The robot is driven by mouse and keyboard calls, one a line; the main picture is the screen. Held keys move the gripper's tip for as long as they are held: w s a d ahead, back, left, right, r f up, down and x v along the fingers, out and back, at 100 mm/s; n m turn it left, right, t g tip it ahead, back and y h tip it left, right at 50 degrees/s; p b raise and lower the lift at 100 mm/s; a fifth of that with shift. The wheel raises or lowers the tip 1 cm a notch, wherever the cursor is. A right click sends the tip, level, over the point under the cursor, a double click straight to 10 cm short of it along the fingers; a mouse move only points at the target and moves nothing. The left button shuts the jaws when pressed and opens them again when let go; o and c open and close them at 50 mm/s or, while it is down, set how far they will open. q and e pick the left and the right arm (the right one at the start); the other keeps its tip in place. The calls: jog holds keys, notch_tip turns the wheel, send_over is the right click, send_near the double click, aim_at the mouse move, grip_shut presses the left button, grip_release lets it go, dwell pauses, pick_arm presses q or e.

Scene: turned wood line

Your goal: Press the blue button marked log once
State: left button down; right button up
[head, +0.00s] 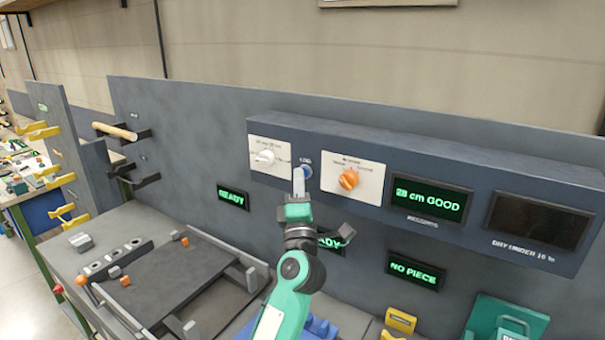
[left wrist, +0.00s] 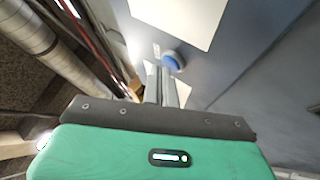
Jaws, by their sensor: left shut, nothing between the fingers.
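The blue button (head: 304,171) sits on the front of the grey control box, under a small label, between two white dial plates. It also shows in the left wrist view (left wrist: 174,60), just beyond my fingertips. My left gripper (head: 298,176) is shut and empty, with its fingers pointing up at the button and covering part of it. In the left wrist view the shut fingers (left wrist: 162,80) end close beside the button's lower left. I cannot tell whether they touch it. My right gripper is not in view.
A white dial (head: 263,157) is left of the button and an orange dial (head: 348,180) is right of it. A wooden rod (head: 115,131) rests on a holder at the left.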

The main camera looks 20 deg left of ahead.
pick_arm(q)
jog(key=shift+s+p, duration=0.55)
jog(key=shift+s, duration=0.25)
jog(key=shift+a, duration=0.1)
jog(key=shift+s+a+p, duration=0.15)
jog(key=shift+s+p, duration=0.45)
jog(key=shift+s, duration=0.65)
jog(key=shift+s+a+p, duration=0.15)
jog(key=shift+s+p, duration=0.4)
jog(key=shift+s, duration=0.65)
